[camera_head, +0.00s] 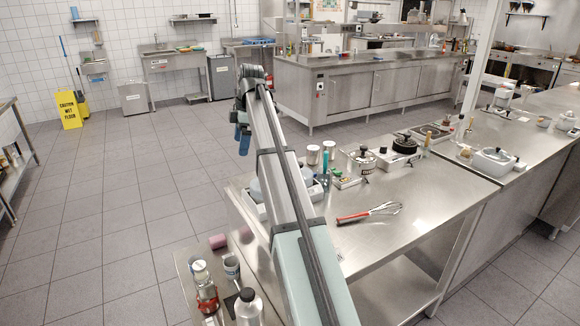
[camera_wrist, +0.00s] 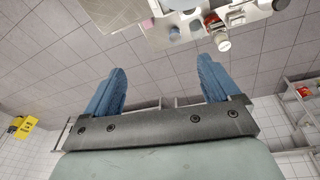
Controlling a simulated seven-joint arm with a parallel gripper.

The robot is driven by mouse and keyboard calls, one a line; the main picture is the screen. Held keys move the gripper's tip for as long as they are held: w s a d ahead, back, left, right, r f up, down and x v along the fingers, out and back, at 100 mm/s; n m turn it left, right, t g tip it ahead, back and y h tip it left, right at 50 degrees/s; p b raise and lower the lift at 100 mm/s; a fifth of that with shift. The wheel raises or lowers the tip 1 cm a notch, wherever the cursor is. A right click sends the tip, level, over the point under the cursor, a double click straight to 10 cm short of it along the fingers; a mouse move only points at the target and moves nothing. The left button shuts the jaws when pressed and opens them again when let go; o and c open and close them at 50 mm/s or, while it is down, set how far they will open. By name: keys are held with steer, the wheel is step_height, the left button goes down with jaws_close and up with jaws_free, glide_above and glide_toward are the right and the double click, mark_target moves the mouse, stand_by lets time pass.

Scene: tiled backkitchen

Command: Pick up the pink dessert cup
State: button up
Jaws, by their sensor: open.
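A small pink object (camera_head: 217,241), apparently the pink dessert cup, shows at the far edge of the low steel table at lower left in the head view. Part of it is hidden behind other things, so its full shape is unclear. A small pinkish patch (camera_wrist: 148,23) near the top of the wrist view may be the same object. My gripper (camera_wrist: 162,84) has its two blue fingers spread wide with nothing between them. In the head view my gripper (camera_head: 243,138) is up beyond the steel counter, over the floor, well apart from the pink object.
Beside the pink object stand a jar (camera_head: 199,270), a grey mug (camera_head: 231,266), a red-bodied item (camera_head: 207,298) and a bottle (camera_head: 248,307). A whisk (camera_head: 370,213) lies on the steel counter (camera_head: 420,220). My arm crosses the counter's left end. The tiled floor at left is open.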

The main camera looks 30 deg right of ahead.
steer(key=w+d+f+n+g+h, duration=0.1)
steer(key=w+d, duration=0.5)
steer(key=d, duration=0.7)
steer(key=w+d+n+h, duration=0.1)
steer(key=w+d, duration=0.5)
steer(key=d, duration=0.7)
steer(key=f, duration=0.9)
steer(key=a+f, duration=0.1)
steer(key=f, duration=0.3)
steer(key=shift+s+f, duration=0.3)
steer(key=shift+f, duration=0.05)
steer(key=shift+w+a+f, duration=0.15)
steer(key=shift+f, duration=1.2)
steer(key=shift+w+a+f, duration=0.1)
steer(key=shift+a+f, duration=0.05)
steer(key=shift+f, duration=1.15)
steer(key=shift+c, duration=0.5)
steer(key=c, duration=1)
steer(key=shift+r, duration=0.1)
